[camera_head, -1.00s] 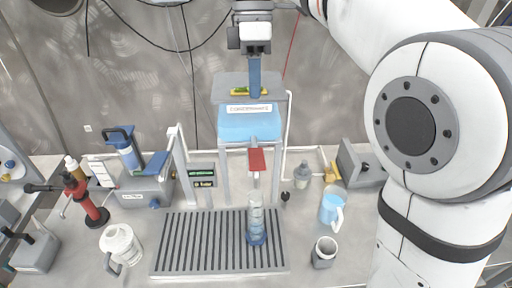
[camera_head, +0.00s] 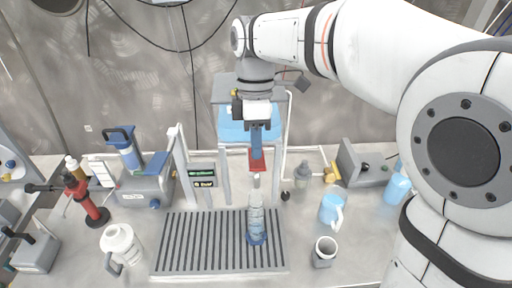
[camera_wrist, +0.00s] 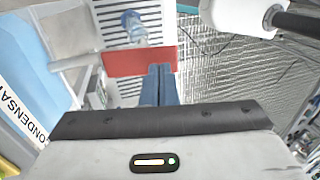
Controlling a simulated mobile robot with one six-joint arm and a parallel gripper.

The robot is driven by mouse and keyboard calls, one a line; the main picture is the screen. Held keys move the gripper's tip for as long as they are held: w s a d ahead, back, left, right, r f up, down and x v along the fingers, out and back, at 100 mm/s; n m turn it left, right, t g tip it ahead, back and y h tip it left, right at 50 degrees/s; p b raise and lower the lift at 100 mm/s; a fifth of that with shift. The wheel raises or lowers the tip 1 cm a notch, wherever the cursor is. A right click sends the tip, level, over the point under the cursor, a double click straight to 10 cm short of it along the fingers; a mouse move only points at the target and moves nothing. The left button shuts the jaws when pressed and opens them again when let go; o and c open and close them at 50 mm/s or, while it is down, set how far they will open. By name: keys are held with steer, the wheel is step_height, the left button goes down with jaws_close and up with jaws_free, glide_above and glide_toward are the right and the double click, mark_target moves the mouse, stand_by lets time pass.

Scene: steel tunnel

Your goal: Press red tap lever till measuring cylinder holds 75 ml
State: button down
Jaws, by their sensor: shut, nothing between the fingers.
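The red tap lever (camera_head: 257,166) sticks out in front of the blue water tank (camera_head: 232,124). My gripper (camera_head: 256,157) points down with its blue fingers shut and empty, right at the lever. In the wrist view the shut fingers (camera_wrist: 159,70) overlap the near edge of the red lever (camera_wrist: 139,61); I cannot tell whether they touch it. The clear measuring cylinder (camera_head: 256,215) stands upright on its blue base on the drip grate below the tap. It also shows in the wrist view (camera_wrist: 133,27), partly cut by the lever. Its water level is too small to read.
The slatted drip grate (camera_head: 180,243) lies under the cylinder. A small display (camera_head: 202,177) stands left of the tap. Blue-filled jugs (camera_head: 333,206) and a grey cup (camera_head: 324,252) are at the right; a white jug (camera_head: 121,244) and a red-and-black device (camera_head: 84,198) at the left.

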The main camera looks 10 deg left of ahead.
mark_target(256, 165)
steer(key=shift+s+f, duration=0.2)
steer(key=shift+f, duration=0.45)
steer(key=shift+f, duration=0.1)
steer(key=shift+f+b, duration=0.2)
steer(key=shift+b, duration=0.4)
steer(key=t+b, duration=0.1)
steer(key=s+f+t+b, duration=0.1)
steer(key=b, duration=0.1)
steer(key=t+b, duration=0.1)
steer(key=b, duration=0.1)
steer(key=shift+s+d+f+y, duration=0.15)
steer(key=shift+d+f+y, duration=0.05)
steer(key=shift+f+y, duration=0.1)
steer(key=shift+r+p, duration=1.05)
steer(key=shift+r, duration=0.15)
